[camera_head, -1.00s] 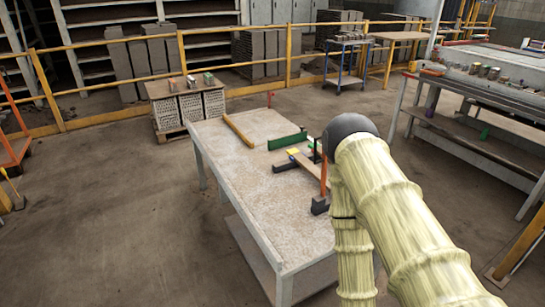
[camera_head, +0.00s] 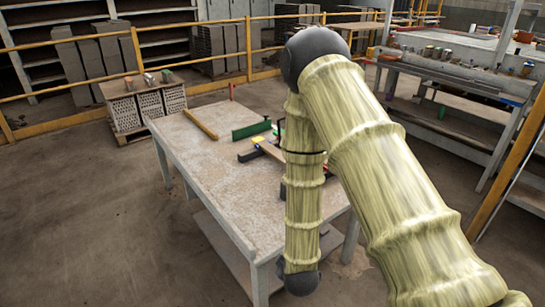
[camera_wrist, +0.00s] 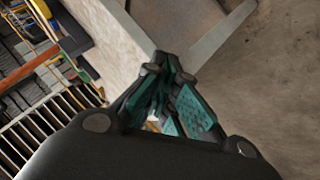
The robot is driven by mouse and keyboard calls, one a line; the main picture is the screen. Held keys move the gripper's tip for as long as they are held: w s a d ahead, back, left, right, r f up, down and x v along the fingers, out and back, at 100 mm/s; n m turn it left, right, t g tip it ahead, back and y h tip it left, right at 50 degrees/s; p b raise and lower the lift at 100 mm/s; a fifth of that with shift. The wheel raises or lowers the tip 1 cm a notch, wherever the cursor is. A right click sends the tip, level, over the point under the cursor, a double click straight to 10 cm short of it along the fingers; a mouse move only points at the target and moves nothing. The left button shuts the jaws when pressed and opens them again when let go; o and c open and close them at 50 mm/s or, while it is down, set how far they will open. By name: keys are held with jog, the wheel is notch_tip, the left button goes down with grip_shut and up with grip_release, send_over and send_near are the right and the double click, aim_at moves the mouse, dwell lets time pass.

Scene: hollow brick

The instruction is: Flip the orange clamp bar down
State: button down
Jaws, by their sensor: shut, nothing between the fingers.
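The worktable (camera_head: 205,160) carries a clamp fixture with black and wooden parts (camera_head: 268,149), a yellow piece and a green block (camera_head: 252,130). The orange clamp bar is hidden behind my arm in the head view. In the wrist view an orange-brown strip (camera_wrist: 87,70) shows at the left; I cannot tell whether it is the bar. My gripper (camera_wrist: 167,72), with teal pads, is shut and empty in the wrist view, over the table's edge. My arm hides it in the head view.
A wooden stick (camera_head: 201,124) lies on the table's far left. A pallet of hollow bricks (camera_head: 150,104) stands behind, before a yellow railing (camera_head: 195,28). A cluttered bench (camera_head: 455,82) stands at the right. The floor left of the table is clear.

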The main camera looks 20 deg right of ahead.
jog(key=w+r+n+t+h+b, duration=0.1)
jog(key=w+r+n+t, duration=0.3)
jog(key=w+r, duration=0.5)
jog(key=w+r+n+t+h+b, duration=0.2)
jog(key=w+r, duration=0.7)
jog(key=r, duration=0.8)
jog(key=n+t+b, duration=0.1)
jog(key=t+b, duration=0.1)
jog(key=shift+w+a+r+n+t, duration=0.2)
jog(key=shift+w+a+n+t, duration=0.15)
jog(key=shift+a+n+t, duration=0.05)
jog(key=d+x, duration=0.2)
jog(key=x, duration=1)
jog(key=shift+d, duration=0.5)
jog(key=shift+r+p, duration=0.15)
jog(key=shift+p, duration=0.15)
